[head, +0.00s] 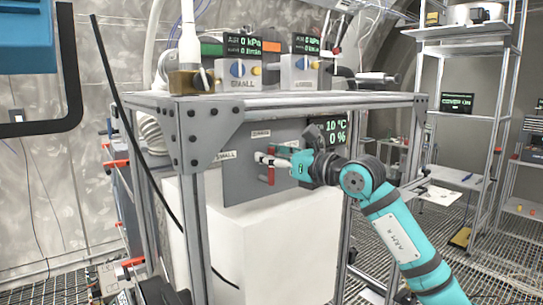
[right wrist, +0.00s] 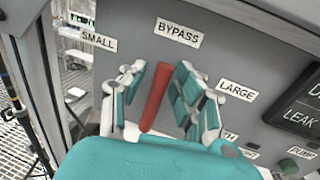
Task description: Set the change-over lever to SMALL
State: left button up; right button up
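The red change-over lever (right wrist: 157,95) stands on a grey panel (head: 240,182). It points up toward the BYPASS label (right wrist: 179,32). The SMALL label (right wrist: 98,39) is to its left and the LARGE label (right wrist: 237,90) to its right. My right gripper (right wrist: 158,88) is open, with its fingers on either side of the lever. The right finger looks closer to the lever; I cannot tell if it touches. In the head view my right gripper (head: 272,161) covers part of the lever (head: 271,175). My left gripper is not in view.
A steel frame (head: 290,103) surrounds the panel, with gauges and valve boxes on top. A white block (head: 270,250) stands below the panel. A dark display (head: 332,132) sits right of the lever. Shelving (head: 465,115) stands at the right.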

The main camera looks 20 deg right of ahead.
aim_at(242, 171)
grip_shut()
jog(key=shift+w+a+f, duration=0.1)
jog(key=shift+w, duration=0.05)
jog(key=shift+a+f, duration=0.1)
dwell(0.3)
jog(key=n+b, duration=0.1)
jog(key=a+n+b, duration=0.1)
jog(key=n+b, duration=0.1)
jog(key=s+a+f+n+b, duration=0.1)
jog(key=n, duration=0.1)
jog(key=shift+a+g+h, duration=0.15)
jog(key=shift+g+h, duration=0.15)
jog(key=shift+h, duration=0.1)
jog(key=shift+s+a+f+n+h+b, duration=0.15)
jog(key=shift+a+f+n+b, duration=0.15)
jog(key=shift+n+b, duration=0.4)
jog(key=shift+s+a+f+n+h+b, duration=0.1)
jog(key=shift+a+f+n+h+b, duration=0.2)
jog(key=shift+n+b, duration=0.35)
jog(key=shift+s+a+f+n+h+b, duration=0.1)
jog(key=shift+a+n+b, duration=0.25)
jog(key=shift+n+b, duration=0.3)
jog(key=shift+w+g, duration=0.1)
jog(key=shift+g, duration=0.2)
jog(key=shift+c, duration=2.4)
grip_release()
